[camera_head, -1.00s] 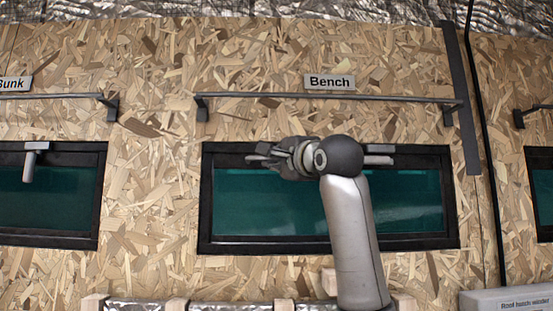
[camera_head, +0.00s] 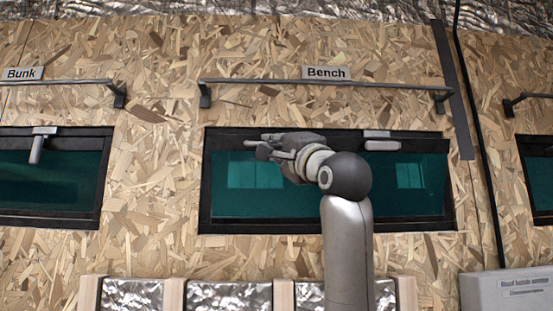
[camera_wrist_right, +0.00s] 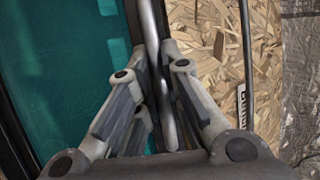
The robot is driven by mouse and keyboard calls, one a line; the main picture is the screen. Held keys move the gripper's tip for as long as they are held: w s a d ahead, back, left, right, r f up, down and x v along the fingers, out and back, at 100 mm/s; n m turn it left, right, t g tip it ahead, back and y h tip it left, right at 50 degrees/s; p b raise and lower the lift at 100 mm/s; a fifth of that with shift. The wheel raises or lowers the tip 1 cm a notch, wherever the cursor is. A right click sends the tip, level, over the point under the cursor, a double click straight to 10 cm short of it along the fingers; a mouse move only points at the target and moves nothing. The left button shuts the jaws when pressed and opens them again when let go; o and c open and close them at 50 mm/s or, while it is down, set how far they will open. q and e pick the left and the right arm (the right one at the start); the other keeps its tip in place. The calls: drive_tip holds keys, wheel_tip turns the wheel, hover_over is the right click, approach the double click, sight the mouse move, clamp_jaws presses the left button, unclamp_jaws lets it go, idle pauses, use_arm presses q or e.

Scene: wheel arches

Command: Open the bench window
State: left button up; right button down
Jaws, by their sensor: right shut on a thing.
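The bench window (camera_head: 235,200) is a dark-framed teal pane under the "Bench" label (camera_head: 326,73). A grey handle (camera_head: 382,145) lies level at its top edge, right of my arm. My right gripper (camera_head: 262,147) is in front of the top left part of the window. In the right wrist view, my right gripper (camera_wrist_right: 155,100) is shut on a thin grey bar (camera_wrist_right: 151,40) along the window's top edge. It looks like a second handle, but the fingers partly hide it. I cannot clearly tell whether the sash is apart from the frame. My left gripper is not in view.
A grey rail (camera_head: 320,83) runs across the wall above the window. The bunk window (camera_head: 50,180), with its handle (camera_head: 37,148) pointing down, is to the left. Silver foil panels with wooden slats (camera_head: 174,295) are below, and a grey box (camera_head: 508,290) is at lower right.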

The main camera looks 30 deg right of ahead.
drive_tip(key=shift+s+a+f+n+t+y+b, duration=0.15)
drive_tip(key=shift+s+a+f+n+t+b, duration=0.1)
drive_tip(key=shift+s+f+t+b, duration=0.2)
drive_tip(key=shift+s+a+f+n+t+y+b, duration=0.15)
drive_tip(key=shift+s+a+f+n+t+b, duration=0.15)
drive_tip(key=shift+b, duration=0.25)
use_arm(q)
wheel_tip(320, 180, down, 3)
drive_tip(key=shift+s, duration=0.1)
use_arm(e)
drive_tip(key=shift+d, duration=0.1)
drive_tip(key=c, duration=1.8)
unclamp_jaws()
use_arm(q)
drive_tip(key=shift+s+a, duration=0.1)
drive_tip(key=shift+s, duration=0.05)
use_arm(e)
drive_tip(key=v, duration=1.2)
drive_tip(key=shift+d, duration=0.1)
